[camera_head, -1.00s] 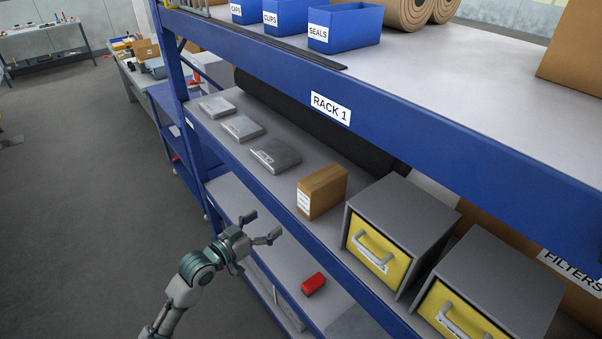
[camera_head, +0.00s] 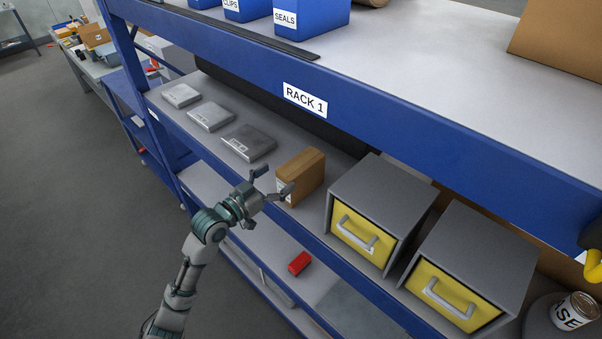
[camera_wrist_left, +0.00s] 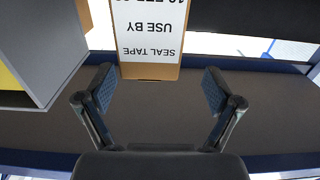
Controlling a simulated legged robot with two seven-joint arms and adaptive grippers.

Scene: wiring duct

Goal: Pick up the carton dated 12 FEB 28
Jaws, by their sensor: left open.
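A brown carton (camera_head: 305,170) stands upright on the middle shelf, left of the grey boxes with yellow fronts. In the left wrist view the carton (camera_wrist_left: 150,72) shows a white label, upside down, reading SEAL TAPE and USE BY. The date line above is cut by the frame's top edge, so I cannot read it fully. My left gripper (camera_head: 273,181) is open and empty just in front of the carton's label face. In the left wrist view its fingers (camera_wrist_left: 157,90) are spread to either side of the carton's near end, with the carton beyond the fingertips.
Two grey boxes with yellow fronts, a nearer one (camera_head: 445,270) and one beside the carton (camera_head: 375,210), stand to the right. Flat grey packs (camera_head: 248,143) lie to the left. The upper shelf edge (camera_head: 400,135) passes above. A red item (camera_head: 299,263) lies on the lower shelf.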

